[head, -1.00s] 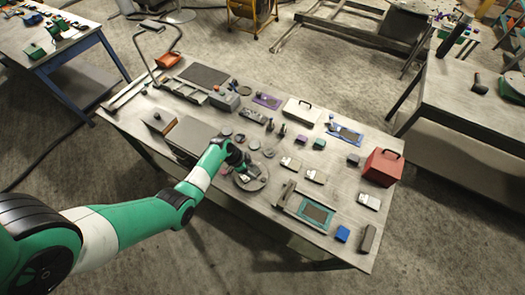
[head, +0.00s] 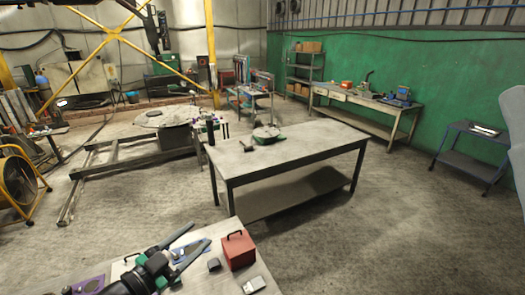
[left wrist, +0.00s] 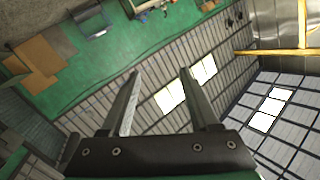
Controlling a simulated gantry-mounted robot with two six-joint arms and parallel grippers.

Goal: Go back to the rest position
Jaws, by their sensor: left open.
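My left gripper (head: 183,246) shows at the bottom of the head view, raised above the worktable (head: 215,280). Its two long grey fingers are apart with nothing between them. In the left wrist view the open fingers (left wrist: 160,85) point away from the table, toward the green wall and the windows. My right gripper is in neither view.
A red box (head: 238,250) with a handle stands on the worktable near the gripper. A blue-framed item (head: 190,250) lies partly behind the fingers. A second table (head: 300,148) stands beyond, with open concrete floor (head: 400,215) to its right.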

